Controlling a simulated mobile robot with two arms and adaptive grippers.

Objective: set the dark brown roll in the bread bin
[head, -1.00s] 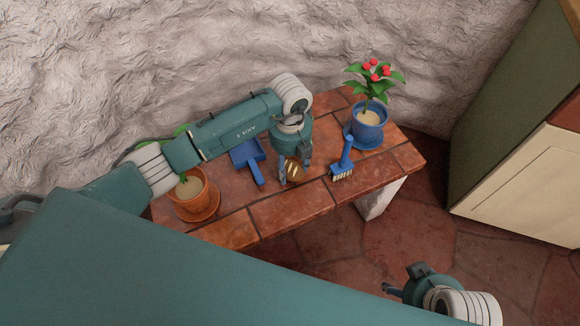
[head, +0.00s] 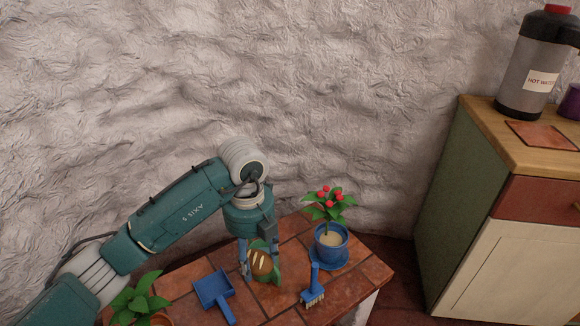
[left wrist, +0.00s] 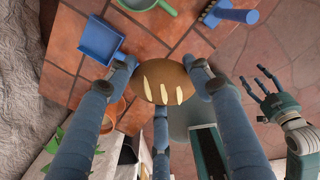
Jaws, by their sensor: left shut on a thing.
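The dark brown roll (head: 262,262), oval with pale slashes on top, is held between the fingers of my left gripper (head: 262,278). It hangs above the tiled bench, between the blue dustpan and the brush. The left wrist view shows the roll (left wrist: 166,84) close up, with a fingertip of my left gripper (left wrist: 166,76) pressed on each side. My right gripper (left wrist: 265,92) shows at the right of the left wrist view, fingers spread and empty; it is outside the head view. No bread bin is in view.
The tiled bench (head: 285,235) carries a blue dustpan (head: 213,290), a blue brush (head: 313,288), a blue-potted plant with red blooms (head: 331,238) and another leafy plant (head: 140,298). At right stands a cabinet (head: 505,235) with a hot-water flask (head: 528,70) and a flat tile (head: 542,134) on top.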

